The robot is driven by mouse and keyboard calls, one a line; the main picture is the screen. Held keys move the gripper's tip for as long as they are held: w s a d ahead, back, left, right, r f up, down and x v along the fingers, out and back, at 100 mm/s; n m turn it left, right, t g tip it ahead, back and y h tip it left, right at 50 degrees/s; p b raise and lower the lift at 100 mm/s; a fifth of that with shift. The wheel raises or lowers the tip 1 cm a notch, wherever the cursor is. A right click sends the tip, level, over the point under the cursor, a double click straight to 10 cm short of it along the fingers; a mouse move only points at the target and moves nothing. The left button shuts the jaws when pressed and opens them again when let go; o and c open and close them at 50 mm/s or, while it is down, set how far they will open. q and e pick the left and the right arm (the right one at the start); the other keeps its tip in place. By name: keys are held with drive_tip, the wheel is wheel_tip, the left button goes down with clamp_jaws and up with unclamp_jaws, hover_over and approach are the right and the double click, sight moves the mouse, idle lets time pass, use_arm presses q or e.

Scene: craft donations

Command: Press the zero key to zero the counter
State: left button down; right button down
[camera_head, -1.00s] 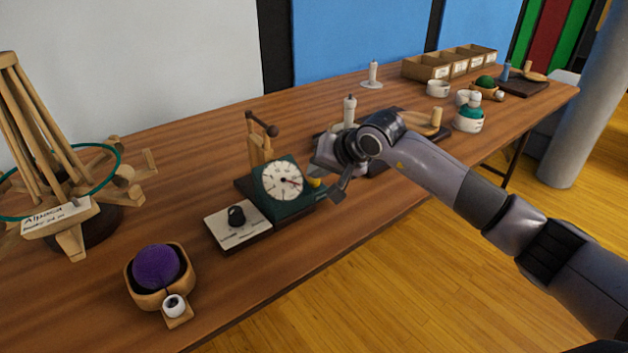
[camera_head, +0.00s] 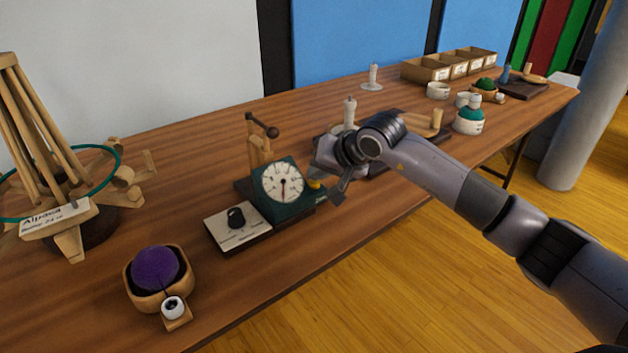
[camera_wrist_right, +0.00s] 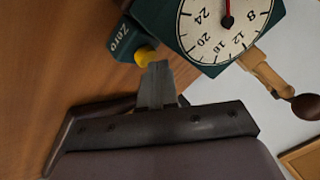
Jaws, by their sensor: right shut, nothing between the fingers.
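The counter (camera_head: 268,204) is a dark green box with a round white dial (camera_head: 284,183), standing on the table. Its needle points down in the head view; the dial (camera_wrist_right: 215,45) is upside down in the right wrist view. The yellow zero key (camera_wrist_right: 145,55) sticks out of a green side piece marked "Zero" (camera_wrist_right: 121,42); in the head view the key (camera_head: 315,184) is partly hidden by my gripper. My right gripper (camera_wrist_right: 158,72) is shut and empty, its fingertips right at the key; contact is hard to tell. My left gripper is out of view.
A bowl with purple yarn (camera_head: 155,268) and a wooden yarn swift (camera_head: 75,212) stand left.

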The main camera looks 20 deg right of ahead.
sight(318, 184)
drive_tip(key=shift+r, duration=0.6)
drive_tip(key=shift+r, duration=0.15)
drive_tip(key=shift+r+p, duration=1.55)
drive_tip(key=shift+r, duration=0.9)
drive_tip(key=shift+f, duration=0.1)
